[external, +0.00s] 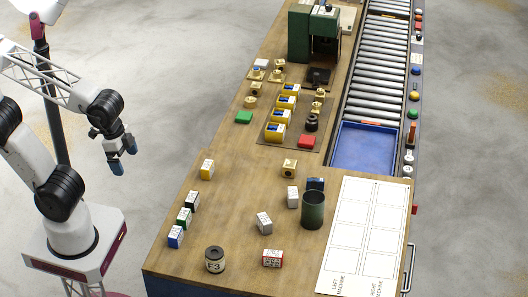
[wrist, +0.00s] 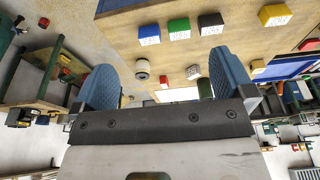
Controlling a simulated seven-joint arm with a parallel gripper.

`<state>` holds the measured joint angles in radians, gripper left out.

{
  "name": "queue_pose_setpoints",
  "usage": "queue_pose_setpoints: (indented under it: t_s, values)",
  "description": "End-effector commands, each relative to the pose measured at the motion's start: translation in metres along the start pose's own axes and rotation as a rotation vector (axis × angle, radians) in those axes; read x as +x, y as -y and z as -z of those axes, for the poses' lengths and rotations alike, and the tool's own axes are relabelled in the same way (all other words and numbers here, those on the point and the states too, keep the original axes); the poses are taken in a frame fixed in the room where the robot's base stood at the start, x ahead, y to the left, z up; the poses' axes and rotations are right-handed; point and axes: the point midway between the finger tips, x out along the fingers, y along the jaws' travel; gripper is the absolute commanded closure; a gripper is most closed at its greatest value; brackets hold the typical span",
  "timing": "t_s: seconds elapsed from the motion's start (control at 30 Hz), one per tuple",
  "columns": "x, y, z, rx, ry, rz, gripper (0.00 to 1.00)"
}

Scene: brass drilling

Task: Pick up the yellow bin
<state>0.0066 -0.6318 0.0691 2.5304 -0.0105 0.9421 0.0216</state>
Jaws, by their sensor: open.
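Several yellow bins (external: 275,138) with blue contents stand in a row on a brown mat on the wooden bench. A separate yellow block (external: 207,167) with a white face sits nearer, at the bench's left edge. It appears to show in the wrist view (wrist: 274,16) at the top right. My gripper (external: 124,158) hangs in the air left of the bench, apart from all objects. Its two blue fingers (wrist: 165,80) are spread with nothing held between them. I cannot make out the row of bins in the wrist view.
Blue, green and black blocks (external: 184,217) line the bench's left edge. A jar (external: 215,260), a dark green cup (external: 313,211) and a red-and-white box (external: 272,258) stand near the front. A green drill press (external: 302,35) and a roller conveyor (external: 375,70) are farther back.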

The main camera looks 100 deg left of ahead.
Motion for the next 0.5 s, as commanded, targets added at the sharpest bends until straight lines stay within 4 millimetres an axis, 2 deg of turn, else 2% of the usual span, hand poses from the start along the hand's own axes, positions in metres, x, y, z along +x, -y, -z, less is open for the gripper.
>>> queue_pose_setpoints:
  t_s: [0.17, 0.27, 0.5]
  values:
    - [-0.001, 0.005, 0.012, 0.027, 0.005, 0.004, 0.0]
    - [-0.001, 0.012, 0.026, 0.061, 0.012, 0.008, 0.0]
    - [0.001, 0.04, 0.075, 0.191, 0.034, 0.018, 0.0]
